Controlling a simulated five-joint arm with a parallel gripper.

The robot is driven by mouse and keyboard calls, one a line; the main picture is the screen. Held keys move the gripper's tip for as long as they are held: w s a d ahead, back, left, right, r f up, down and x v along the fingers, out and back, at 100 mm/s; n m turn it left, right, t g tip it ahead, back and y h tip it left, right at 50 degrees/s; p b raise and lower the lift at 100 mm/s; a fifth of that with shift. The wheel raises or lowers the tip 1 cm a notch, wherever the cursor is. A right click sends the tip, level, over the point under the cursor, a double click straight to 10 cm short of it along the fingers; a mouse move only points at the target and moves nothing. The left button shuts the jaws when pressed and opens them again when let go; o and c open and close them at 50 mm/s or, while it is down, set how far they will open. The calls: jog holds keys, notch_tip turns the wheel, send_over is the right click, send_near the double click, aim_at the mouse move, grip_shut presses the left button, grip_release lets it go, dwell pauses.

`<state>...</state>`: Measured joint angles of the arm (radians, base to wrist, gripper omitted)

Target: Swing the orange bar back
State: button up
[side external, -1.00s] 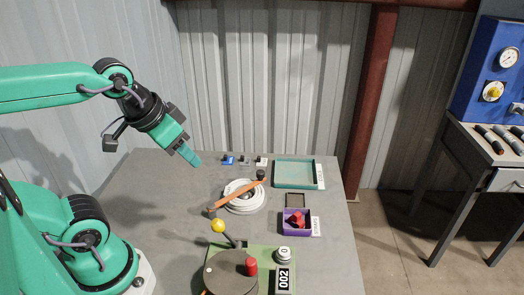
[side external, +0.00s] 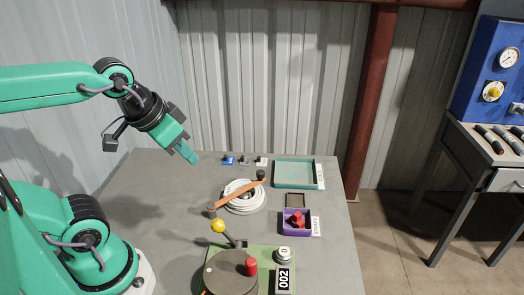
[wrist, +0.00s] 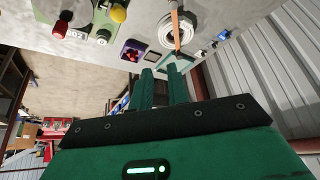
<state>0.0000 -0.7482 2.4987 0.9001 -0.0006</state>
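The orange bar (side external: 238,194) lies slantwise across the white cable coil (side external: 246,207) on the grey table. A black knob stands at its far right end, and its near left end is dark. In the wrist view the orange bar (wrist: 176,30) crosses the cable coil (wrist: 168,33) near the top. My gripper (side external: 194,158) hangs above the table, left of and above the bar, not touching it. In the wrist view my gripper (wrist: 161,72) shows two green fingers with a gap between them and nothing held.
A teal tray (side external: 277,186) is at the back right, and a purple box (side external: 284,229) with red pieces is nearer. A yellow-knobbed lever (side external: 218,226) stands in front of the bar beside a round device with a red knob (side external: 251,266). Small blue, grey and white items line the back.

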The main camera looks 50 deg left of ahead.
jog(key=shift+w, duration=0.1)
grip_shut()
jog(key=w+f+n+g, duration=0.2)
jog(key=w+g, duration=0.1)
jog(key=w, duration=1)
jog(key=w+a+f+n+g, duration=0.1)
jog(key=w+f+n+g, duration=0.1)
jog(key=w+f, duration=0.8)
jog(key=shift+w+f+n+g, duration=0.15)
jog(key=shift+w+n+g, duration=0.15)
jog(key=shift+w, duration=0.05)
jog(key=shift+a+f, duration=0.1)
jog(key=shift+f, duration=0.1)
